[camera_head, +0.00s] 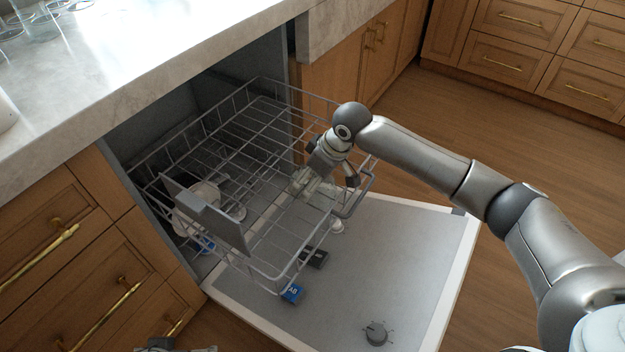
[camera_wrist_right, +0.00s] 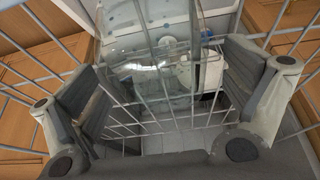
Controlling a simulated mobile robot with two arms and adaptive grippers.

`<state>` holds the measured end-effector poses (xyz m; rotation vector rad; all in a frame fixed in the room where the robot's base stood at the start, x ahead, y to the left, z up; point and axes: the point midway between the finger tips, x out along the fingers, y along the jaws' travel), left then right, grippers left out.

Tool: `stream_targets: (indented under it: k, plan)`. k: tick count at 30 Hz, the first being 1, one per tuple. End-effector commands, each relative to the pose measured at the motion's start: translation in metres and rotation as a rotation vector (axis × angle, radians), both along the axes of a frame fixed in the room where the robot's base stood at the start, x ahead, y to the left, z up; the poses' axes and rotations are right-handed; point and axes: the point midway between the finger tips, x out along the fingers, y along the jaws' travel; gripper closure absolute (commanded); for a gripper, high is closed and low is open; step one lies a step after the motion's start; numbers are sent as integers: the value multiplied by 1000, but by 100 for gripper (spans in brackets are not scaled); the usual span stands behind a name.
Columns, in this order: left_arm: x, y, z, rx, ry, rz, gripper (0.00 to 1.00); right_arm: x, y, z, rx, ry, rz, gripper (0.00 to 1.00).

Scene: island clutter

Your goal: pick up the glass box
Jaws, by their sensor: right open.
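The glass box is a clear, see-through container (camera_wrist_right: 150,72); in the right wrist view it shows between my fingers, beyond some rack wires. In the head view it is a faint clear shape (camera_head: 322,193) at the right end of the dishwasher rack, partly hidden by my gripper. My right gripper (camera_head: 325,182) is open and points down over it. In the wrist view its two pads (camera_wrist_right: 167,98) stand wide apart on either side of the box. I cannot tell whether they touch it. My left gripper (camera_head: 176,349) only just shows at the bottom edge.
The wire rack (camera_head: 262,112) is pulled out over the open dishwasher door (camera_head: 400,260). White dishes (camera_head: 198,200) and a grey panel (camera_head: 212,215) are at its left. Glasses (camera_head: 38,22) stand on the counter.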

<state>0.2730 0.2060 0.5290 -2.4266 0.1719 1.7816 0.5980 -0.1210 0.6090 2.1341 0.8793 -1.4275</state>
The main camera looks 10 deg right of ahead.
Motion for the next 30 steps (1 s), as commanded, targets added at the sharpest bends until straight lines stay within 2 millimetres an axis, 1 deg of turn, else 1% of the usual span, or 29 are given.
stream_targets:
  k: [13,24,27,30]
  plan:
    - [5,-1,-2,-3,-5,-1,3,0,0,-1,1,-1,0,4]
    - [4,-2,-2,-3,-1,0,3,0,0,-1,1,-1,0,51]
    - [4,-2,-1,-4,-2,0,3,1,0,0,2,-2,0,63]
    - [4,-2,-1,-3,-1,0,3,1,0,0,2,-2,0,63]
